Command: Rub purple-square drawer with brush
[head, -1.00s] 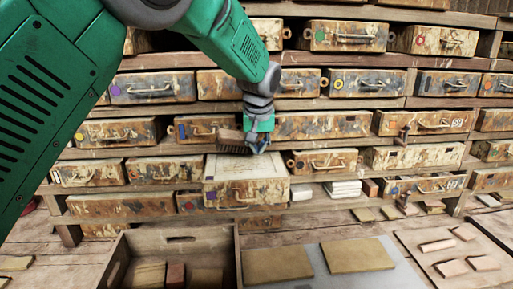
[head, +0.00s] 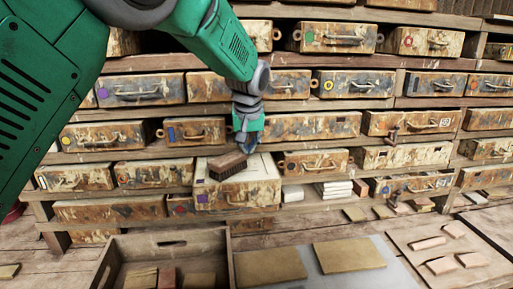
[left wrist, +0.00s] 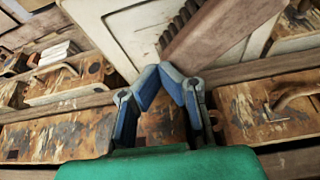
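The purple-square drawer (head: 262,193) juts out from the lower shelf in the head view, with a pale top and a small purple square on its front left. The brush (head: 228,166) has a brown wooden back and dark bristles. It is on or just above the drawer's top; contact is hard to tell. My left gripper (head: 246,146) is at the brush's far right end. In the left wrist view, the fingers (left wrist: 161,70) of my left gripper converge on the end of the brush (left wrist: 225,30), with the pale drawer top (left wrist: 125,25) beyond. My right gripper is not in view.
Shelves (head: 370,107) hold several worn drawers with coloured marks. White tiles (head: 333,189) lie right of the pulled-out drawer. In front stand a wooden crate (head: 180,237) with blocks, a grey sheet (head: 300,268) with tan slabs, and a board (head: 425,233) with small tiles.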

